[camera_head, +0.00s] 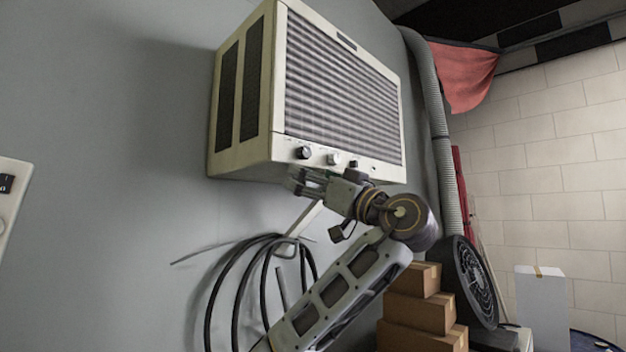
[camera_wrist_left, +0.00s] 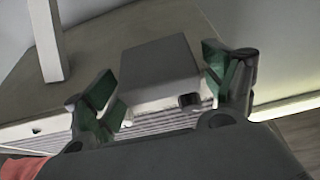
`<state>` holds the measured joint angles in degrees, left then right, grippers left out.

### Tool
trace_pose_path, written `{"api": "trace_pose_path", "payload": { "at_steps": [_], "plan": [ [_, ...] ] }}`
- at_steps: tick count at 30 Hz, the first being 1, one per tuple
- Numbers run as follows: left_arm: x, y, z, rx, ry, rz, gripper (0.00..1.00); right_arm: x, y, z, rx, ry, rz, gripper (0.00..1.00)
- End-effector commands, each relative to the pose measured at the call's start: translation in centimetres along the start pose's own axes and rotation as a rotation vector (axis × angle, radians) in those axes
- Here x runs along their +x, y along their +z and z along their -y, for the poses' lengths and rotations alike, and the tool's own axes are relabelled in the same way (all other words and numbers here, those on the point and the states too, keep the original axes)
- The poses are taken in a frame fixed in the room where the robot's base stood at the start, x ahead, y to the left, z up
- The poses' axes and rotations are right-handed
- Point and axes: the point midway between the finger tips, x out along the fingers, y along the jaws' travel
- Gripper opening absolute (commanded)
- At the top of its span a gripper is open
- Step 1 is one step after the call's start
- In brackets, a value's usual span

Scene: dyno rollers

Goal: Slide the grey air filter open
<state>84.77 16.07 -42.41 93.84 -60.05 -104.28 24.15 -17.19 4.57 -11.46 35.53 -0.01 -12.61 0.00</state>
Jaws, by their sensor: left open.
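A cream air-conditioner unit (camera_head: 243,154) with a slatted front is mounted on the grey wall. My left gripper (camera_head: 305,182) is just below its lower front edge, under the knobs. In the left wrist view, the open left gripper (camera_wrist_left: 160,88) has green fingertips on either side of a grey block (camera_wrist_left: 158,65) at the unit's underside (camera_wrist_left: 85,60). This block may be part of the grey air filter; I cannot tell for certain. Gaps seem to show between the fingertips and the block, so contact is unclear. The filter is not distinguishable in the head view. My right gripper is not in view.
Knobs (camera_head: 334,158) line the unit's lower front. A pale strip (camera_head: 304,217) hangs beneath it, above coiled black cables (camera_head: 213,308). Stacked cardboard boxes (camera_head: 415,312), a dark round fan (camera_head: 473,280) and a ribbed hose (camera_head: 433,100) stand to the right.

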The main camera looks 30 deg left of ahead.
Motion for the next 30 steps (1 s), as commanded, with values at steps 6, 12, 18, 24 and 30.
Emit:
{"api": "trace_pose_path", "payload": {
  "at_steps": [6, 12, 18, 24, 30],
  "plan": [
    [-0.03, 0.01, 0.00, 0.000, 0.000, 0.000, 0.67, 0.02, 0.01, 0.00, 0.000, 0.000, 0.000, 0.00],
    [-0.04, 0.00, 0.00, 0.000, 0.000, 0.000, 0.41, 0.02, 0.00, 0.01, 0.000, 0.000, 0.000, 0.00],
    [-0.04, 0.00, -0.01, 0.000, 0.000, 0.000, 0.19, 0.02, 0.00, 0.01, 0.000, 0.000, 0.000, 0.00],
    [-0.02, 0.14, 0.01, 0.000, 0.001, 0.000, 0.19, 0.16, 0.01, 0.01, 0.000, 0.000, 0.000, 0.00],
    [0.12, 0.82, 0.12, 0.000, 0.001, 0.000, 0.19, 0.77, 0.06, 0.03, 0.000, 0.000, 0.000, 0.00]
  ]
}}
